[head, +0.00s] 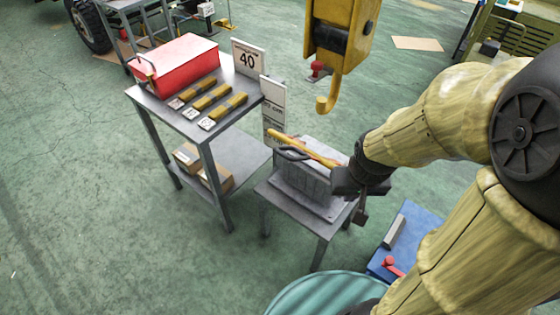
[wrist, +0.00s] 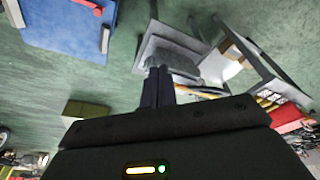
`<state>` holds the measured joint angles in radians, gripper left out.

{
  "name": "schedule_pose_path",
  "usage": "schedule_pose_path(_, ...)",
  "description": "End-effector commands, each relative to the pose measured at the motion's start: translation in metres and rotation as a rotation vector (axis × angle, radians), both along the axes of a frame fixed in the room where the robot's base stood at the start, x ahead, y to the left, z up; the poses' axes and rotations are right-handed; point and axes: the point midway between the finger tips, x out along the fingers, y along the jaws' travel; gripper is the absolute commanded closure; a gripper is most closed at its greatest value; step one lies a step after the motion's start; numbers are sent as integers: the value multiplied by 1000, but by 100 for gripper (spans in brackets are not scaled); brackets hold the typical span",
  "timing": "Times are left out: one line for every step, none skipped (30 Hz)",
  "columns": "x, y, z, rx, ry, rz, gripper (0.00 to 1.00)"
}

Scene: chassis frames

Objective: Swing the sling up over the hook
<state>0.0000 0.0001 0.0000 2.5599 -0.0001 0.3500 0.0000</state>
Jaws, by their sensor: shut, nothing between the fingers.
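A yellow-orange sling (head: 285,142) lies across the top of a grey metal block (head: 305,180) on a low grey stand, with a dark loop (head: 292,154) beside it. In the wrist view a strip of the sling (wrist: 205,91) shows just right of the fingers. The yellow hook (head: 328,102) hangs under its yellow block, above and behind the grey block, with nothing on it. My gripper (head: 361,213) is at the right side of the grey block, apart from the hook. Its fingers (wrist: 158,72) are shut and empty in the wrist view.
A grey table (head: 150,98) at the left holds a red toolbox (head: 178,65), several folded yellow straps (head: 225,105) and a sign (head: 248,60). A blue item (head: 415,235) and a teal round top (head: 320,295) are near my arm.

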Motion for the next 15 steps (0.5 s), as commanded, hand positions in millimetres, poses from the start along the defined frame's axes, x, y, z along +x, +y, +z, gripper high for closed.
schedule_pose_path(0, 0, 0, 0, 0, 0, 100)
schedule_pose_path(0, 0, 0, 0, 0, 0, 100)
schedule_pose_path(0, 0, 0, 0, 0, 0, 100)
schedule_pose_path(0, 0, 0, 0, 0, 0, 100)
schedule_pose_path(0, 0, 0, 0, 0, 0, 100)
schedule_pose_path(0, 0, 0, 0, 1, 2, 100)
schedule_pose_path(0, 0, -1, -2, 5, 8, 100)
schedule_pose_path(0, 1, -3, -6, 12, 19, 100)
schedule_pose_path(0, 2, -7, -12, 25, 41, 100)
schedule_pose_path(0, 3, -11, -19, 39, 64, 100)
schedule_pose_path(-1, 4, -17, -30, 60, 98, 100)
schedule_pose_path(-2, 7, -25, -46, 92, 153, 100)
schedule_pose_path(-2, 9, -32, -63, 123, 204, 100)
schedule_pose_path(-3, 11, -40, -81, 157, 261, 100)
schedule_pose_path(-4, 13, -52, -109, 209, 347, 100)
